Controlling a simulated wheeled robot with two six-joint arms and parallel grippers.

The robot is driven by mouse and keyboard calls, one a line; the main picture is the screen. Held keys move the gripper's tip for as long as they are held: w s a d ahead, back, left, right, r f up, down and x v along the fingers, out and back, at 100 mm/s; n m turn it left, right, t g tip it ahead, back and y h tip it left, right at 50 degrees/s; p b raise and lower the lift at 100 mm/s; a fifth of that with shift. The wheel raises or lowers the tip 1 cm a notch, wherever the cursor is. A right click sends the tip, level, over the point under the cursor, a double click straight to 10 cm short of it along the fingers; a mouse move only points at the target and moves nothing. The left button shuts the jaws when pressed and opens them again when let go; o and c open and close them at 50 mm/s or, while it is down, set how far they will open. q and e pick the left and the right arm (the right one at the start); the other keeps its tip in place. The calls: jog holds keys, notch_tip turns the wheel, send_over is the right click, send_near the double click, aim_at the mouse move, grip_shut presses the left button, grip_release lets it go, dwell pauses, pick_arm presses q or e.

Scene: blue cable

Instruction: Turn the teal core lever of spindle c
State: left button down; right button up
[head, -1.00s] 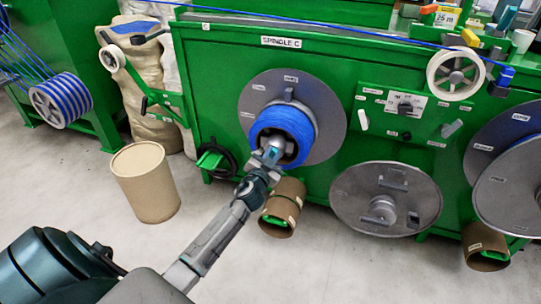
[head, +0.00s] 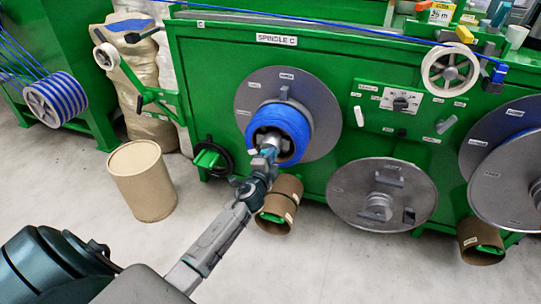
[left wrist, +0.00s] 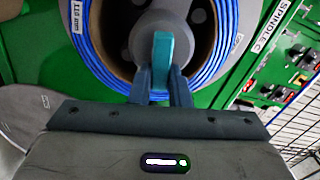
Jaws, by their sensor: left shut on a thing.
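Spindle C carries a coil of blue cable (head: 284,126) against a grey round flange (head: 322,108), under the "SPINDLE C" sign (head: 277,40). The teal core lever (left wrist: 162,62) stands upright in the left wrist view, in front of the grey hub (left wrist: 185,38) inside the coil's core. My left gripper (left wrist: 161,86) is shut on the lever, with one dark finger on each side of it. In the head view my left gripper (head: 266,158) reaches to the coil's centre and hides most of the lever. My right gripper is not in view.
A large grey disc (head: 350,200) stands right of the coil, low on the green machine. Brown cardboard tubes (head: 287,190) sit below the coil. A brown drum (head: 144,180) stands on the floor at left. A control panel (head: 395,102) is right of the flange.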

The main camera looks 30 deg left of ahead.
pick_arm(q)
jog(key=shift+f+m, duration=0.25)
jog(key=shift+m, duration=0.75)
jog(key=c, duration=1.4)
grip_release()
jog(key=shift+o, duration=0.2)
jog(key=v, duration=1)
jog(key=shift+s, duration=0.4)
